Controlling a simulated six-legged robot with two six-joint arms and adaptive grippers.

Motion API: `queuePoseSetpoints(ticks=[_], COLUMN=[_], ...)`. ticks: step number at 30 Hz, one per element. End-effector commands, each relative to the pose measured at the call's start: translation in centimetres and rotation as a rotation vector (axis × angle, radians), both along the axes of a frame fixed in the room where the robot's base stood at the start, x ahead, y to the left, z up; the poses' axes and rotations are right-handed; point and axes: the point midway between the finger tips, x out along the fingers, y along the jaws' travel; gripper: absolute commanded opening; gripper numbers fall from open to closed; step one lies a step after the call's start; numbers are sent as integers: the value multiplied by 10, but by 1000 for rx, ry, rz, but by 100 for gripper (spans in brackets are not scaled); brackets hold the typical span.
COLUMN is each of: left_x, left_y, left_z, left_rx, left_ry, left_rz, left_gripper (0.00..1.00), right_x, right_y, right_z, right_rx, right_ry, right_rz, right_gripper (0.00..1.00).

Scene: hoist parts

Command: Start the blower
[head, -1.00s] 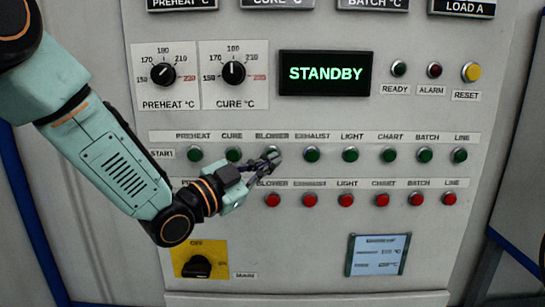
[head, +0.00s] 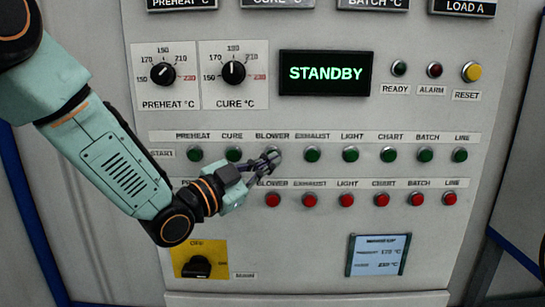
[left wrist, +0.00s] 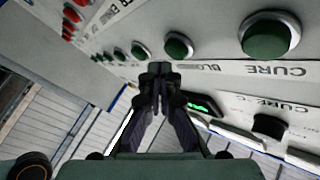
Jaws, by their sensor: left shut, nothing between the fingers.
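The panel's green BLOWER start button (head: 272,151) sits in the START row between CURE and EXHAUST, partly covered by my fingertips in the head view. My left gripper (head: 272,159) is shut and empty, its tips at the lower edge of that button. In the left wrist view, the shut fingers (left wrist: 160,69) point at the panel, with a green button (left wrist: 178,46) by the partly hidden BLOWER label just beyond the tips. I cannot tell whether they touch it. The display (head: 325,73) reads STANDBY in green. My right gripper is not in view.
The green CURE start button (head: 233,154) and EXHAUST start button (head: 312,154) flank it closely. The red BLOWER button (head: 272,199) is just below. A yellow switch plate (head: 214,250) and a small screen (head: 378,255) are lower on the panel.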

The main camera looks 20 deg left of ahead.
Motion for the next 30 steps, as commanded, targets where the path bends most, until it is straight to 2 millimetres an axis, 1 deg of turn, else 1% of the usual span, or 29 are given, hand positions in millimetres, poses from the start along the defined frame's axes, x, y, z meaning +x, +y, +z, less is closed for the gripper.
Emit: queuePoseSetpoints(ticks=[9, 30], left_x=[8, 12], left_y=[2, 3], left_z=[0, 0], left_rx=[0, 0], left_ry=[0, 0], left_rz=[0, 0], left_gripper=[0, 0], right_x=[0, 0], right_y=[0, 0], right_z=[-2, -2], right_rx=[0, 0], right_ry=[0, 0], right_rz=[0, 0], right_gripper=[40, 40])
